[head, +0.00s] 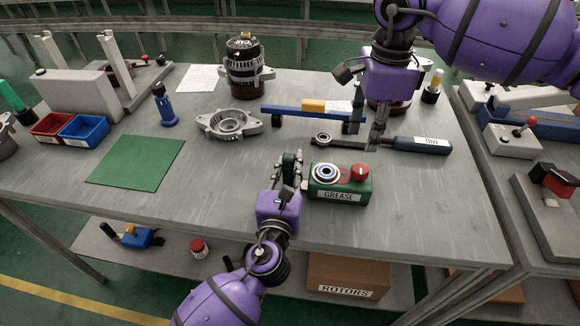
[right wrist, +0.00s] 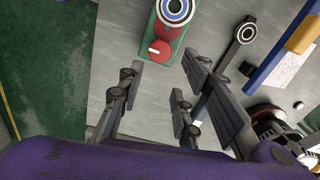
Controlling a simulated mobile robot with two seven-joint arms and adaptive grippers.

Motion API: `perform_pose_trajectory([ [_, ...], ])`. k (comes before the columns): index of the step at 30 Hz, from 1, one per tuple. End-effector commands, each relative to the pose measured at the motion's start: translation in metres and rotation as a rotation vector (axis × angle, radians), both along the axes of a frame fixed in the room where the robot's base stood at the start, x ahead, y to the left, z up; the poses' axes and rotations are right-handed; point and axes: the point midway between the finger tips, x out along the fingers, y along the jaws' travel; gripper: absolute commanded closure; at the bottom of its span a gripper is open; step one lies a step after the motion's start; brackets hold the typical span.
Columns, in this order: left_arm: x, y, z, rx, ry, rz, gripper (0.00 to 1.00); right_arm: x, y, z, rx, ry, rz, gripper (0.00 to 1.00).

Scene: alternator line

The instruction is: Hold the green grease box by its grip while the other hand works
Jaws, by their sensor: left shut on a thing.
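The green grease box (head: 341,190) stands on the bench near its front edge, with a bearing ring (head: 326,173) and a red knob (head: 359,172) on top. The box also shows at the top of the right wrist view (right wrist: 167,32). My left gripper (head: 289,172) is at the box's left end, shut on its grip, which the fingers mostly hide. My right gripper (head: 374,136) is above the bench, behind and right of the box. In the right wrist view its fingers (right wrist: 158,95) are apart, with bare bench visible between them.
A green mat (head: 137,162) lies left. Bare bench lies front right.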

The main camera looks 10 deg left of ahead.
Motion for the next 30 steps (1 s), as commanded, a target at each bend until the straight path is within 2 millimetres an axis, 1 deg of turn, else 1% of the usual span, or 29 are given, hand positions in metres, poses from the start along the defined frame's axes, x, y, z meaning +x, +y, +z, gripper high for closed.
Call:
perform_pose_trajectory([
  [2, 0.000, 0.000, 0.000, 0.000, 0.000, 0.000, 1.00, -0.001, 0.004, 0.000, 0.015, 0.002, 0.003, 0.59],
  [5, 0.000, 0.000, 0.000, 0.000, 0.000, 0.000, 1.00, -0.006, 0.025, 0.000, 0.090, 0.017, 0.017, 0.59],
  [8, 0.000, 0.000, 0.000, 0.000, 0.000, 0.000, 1.00, -0.016, 0.066, 0.006, 0.248, 0.044, 0.035, 0.59],
  [9, 0.000, 0.000, 0.000, 0.000, 0.001, 0.000, 1.00, -0.022, 0.088, 0.012, 0.334, 0.059, 0.039, 0.59],
  [10, 0.000, 0.000, 0.000, 0.000, 0.001, 0.000, 1.00, -0.026, 0.105, 0.018, 0.403, 0.071, 0.039, 0.59],
  [11, 0.000, 0.000, 0.000, 0.000, 0.001, 0.000, 1.00, -0.031, 0.123, 0.025, 0.475, 0.084, 0.038, 0.59],
  [12, 0.000, 0.000, 0.000, 0.000, 0.001, 0.000, 1.00, -0.036, 0.147, 0.037, 0.574, 0.101, 0.031, 0.59],
  [14, 0.000, 0.000, 0.000, 0.000, 0.001, 0.000, 1.00, -0.043, 0.179, 0.058, 0.722, 0.128, 0.009, 0.59],
  [15, 0.000, 0.000, 0.000, 0.000, 0.001, 0.000, 1.00, -0.046, 0.198, 0.074, 0.817, 0.145, -0.012, 0.59],
  [17, 0.000, 0.000, 0.000, 0.000, 0.001, 0.000, 1.00, -0.048, 0.223, 0.099, 0.957, 0.169, -0.053, 0.59],
  [18, 0.000, 0.000, 0.000, 0.000, 0.001, 0.000, 1.00, -0.047, 0.238, 0.117, 1.046, 0.184, -0.088, 0.59],
  [19, 0.000, 0.000, 0.000, 0.000, 0.001, 0.000, 1.00, -0.046, 0.247, 0.130, 1.112, 0.195, -0.119, 0.59],
  [20, 0.000, 0.000, 0.000, 0.000, 0.001, 0.000, 1.00, -0.043, 0.256, 0.144, 1.175, 0.205, -0.152, 0.59],
  [21, 0.000, 0.000, -0.001, 0.000, 0.001, 0.000, 1.00, -0.039, 0.265, 0.162, 1.258, 0.217, -0.201, 0.59],
  [23, 0.000, 0.000, -0.001, 0.000, 0.001, 0.000, 1.00, -0.029, 0.276, 0.188, 1.373, 0.235, -0.285, 0.59],
  [24, 0.000, 0.000, -0.001, 0.000, 0.001, 0.000, 1.00, -0.021, 0.281, 0.204, 1.444, 0.245, -0.348, 0.59],
  [26, 0.000, 0.000, -0.001, 0.000, 0.001, 0.000, 1.00, -0.006, 0.285, 0.225, 1.541, 0.258, -0.453, 0.59],
  [27, 0.000, 0.000, -0.001, 0.000, 0.001, 0.000, 1.00, 0.005, 0.285, 0.237, 1.599, 0.263, -0.529, 0.59],
  [29, 0.000, 0.000, -0.001, 0.000, 0.001, 0.000, 1.00, 0.024, 0.283, 0.250, 1.674, 0.270, -0.654, 0.59],
  [30, 0.000, 0.000, -0.001, 0.000, 0.001, 0.000, 1.00, 0.037, 0.280, 0.256, 1.716, 0.271, -0.742, 0.59],
])
